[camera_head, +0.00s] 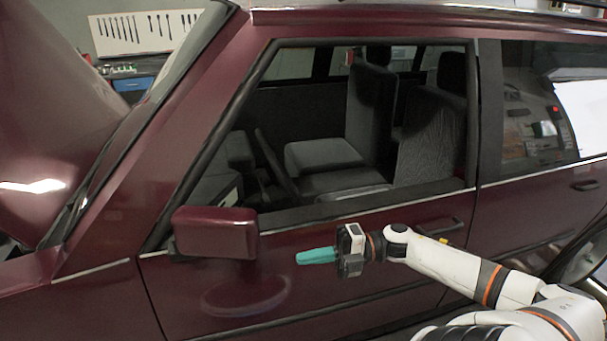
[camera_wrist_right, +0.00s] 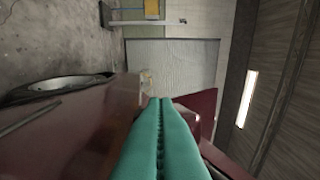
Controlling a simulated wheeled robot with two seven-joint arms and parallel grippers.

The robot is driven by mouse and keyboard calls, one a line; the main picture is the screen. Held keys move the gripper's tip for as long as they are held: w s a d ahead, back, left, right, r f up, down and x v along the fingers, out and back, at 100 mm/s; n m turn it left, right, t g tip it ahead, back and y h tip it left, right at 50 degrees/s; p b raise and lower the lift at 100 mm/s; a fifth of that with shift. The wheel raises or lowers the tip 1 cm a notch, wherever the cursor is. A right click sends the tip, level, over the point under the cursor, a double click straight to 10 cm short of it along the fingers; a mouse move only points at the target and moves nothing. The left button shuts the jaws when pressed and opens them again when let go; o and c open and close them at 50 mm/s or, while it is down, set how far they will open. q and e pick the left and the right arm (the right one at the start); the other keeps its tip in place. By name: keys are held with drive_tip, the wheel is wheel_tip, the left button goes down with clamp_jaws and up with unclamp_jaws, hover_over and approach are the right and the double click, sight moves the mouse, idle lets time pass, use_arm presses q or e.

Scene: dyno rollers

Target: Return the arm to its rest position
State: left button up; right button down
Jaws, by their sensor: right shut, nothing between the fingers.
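My right gripper (camera_head: 318,255) has teal fingers and reaches in from the right in the head view. It is in front of the car's dark red door, to the right of the side mirror, and points left. In the right wrist view its fingers (camera_wrist_right: 161,104) lie pressed together with nothing between them. My right arm (camera_head: 447,262) is white with orange rings and stretches along the door from the lower right. My left gripper does not show.
A dark red car (camera_head: 380,235) fills most of the head view, close behind the arm. Its side mirror (camera_head: 215,232) sticks out left of the fingertips. The front window is open onto grey seats (camera_head: 330,153). The raised hood (camera_head: 50,110) stands at the left.

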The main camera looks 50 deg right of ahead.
drive_tip(key=d+f+m+t+h, duration=0.2)
drive_tip(key=d+f+m+h, duration=0.25)
drive_tip(key=f, duration=0.25)
drive_tip(key=s+d+f+m+t+h, duration=0.1)
drive_tip(key=d+f+m+h, duration=0.2)
drive_tip(key=f+m, duration=0.3)
drive_tip(key=d+f+m+t+h, duration=0.2)
drive_tip(key=d+f+m+h, duration=0.15)
drive_tip(key=f, duration=0.45)
drive_tip(key=s+f+m+g+h, duration=0.3)
drive_tip(key=s+f+m, duration=0.15)
drive_tip(key=f, duration=0.75)
drive_tip(key=s+a+f+m+g+h, duration=0.1)
drive_tip(key=s+a+f+m+g, duration=0.1)
drive_tip(key=s+a+f, duration=0.35)
drive_tip(key=s+a+f+m+g, duration=0.2)
drive_tip(key=a+f, duration=0.1)
drive_tip(key=f, duration=0.5)
drive_tip(key=s+a+f+m+g+h, duration=0.1)
drive_tip(key=s+a+f+m+g, duration=0.1)
drive_tip(key=s+a+f, duration=0.3)
drive_tip(key=s+a+f+g+y, duration=0.1)
drive_tip(key=s+a+f+g, duration=0.2)
drive_tip(key=a, duration=0.5)
drive_tip(key=s+a+f+m+g+y, duration=0.1)
drive_tip(key=s+a+f+g, duration=0.2)
drive_tip(key=s+a+f, duration=0.3)
drive_tip(key=shift+s+a+f, duration=0.2)
drive_tip(key=shift+s+a, duration=0.75)
drive_tip(key=shift+s, duration=0.2)
